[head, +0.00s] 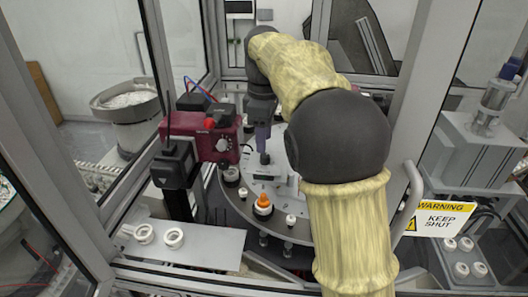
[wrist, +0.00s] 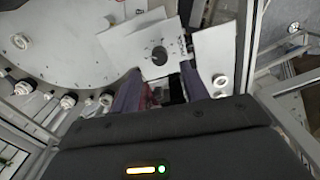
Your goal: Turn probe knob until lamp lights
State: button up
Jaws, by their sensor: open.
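I cannot tell whether the dome is the lamp or is lit. My gripper (head: 263,148) points down over the pale centre plate, right of the box and apart from the knob. In the wrist view my gripper (wrist: 160,70) has its two purple fingers spread. Part of the red box (wrist: 149,98) shows between them, mostly hidden by the gripper body. The white knob is not clear there.
A round dial table (head: 238,203) carries several fittings, one with an orange cap (head: 263,201). A black disc (wrist: 159,52) lies on the centre plate. A black post device (head: 174,165) stands by the box. Frame posts and a warning sign (head: 440,217) bound the cell.

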aim_at(265, 159)
notch_tip(265, 159, down, 5)
dwell(0.3)
grip_shut()
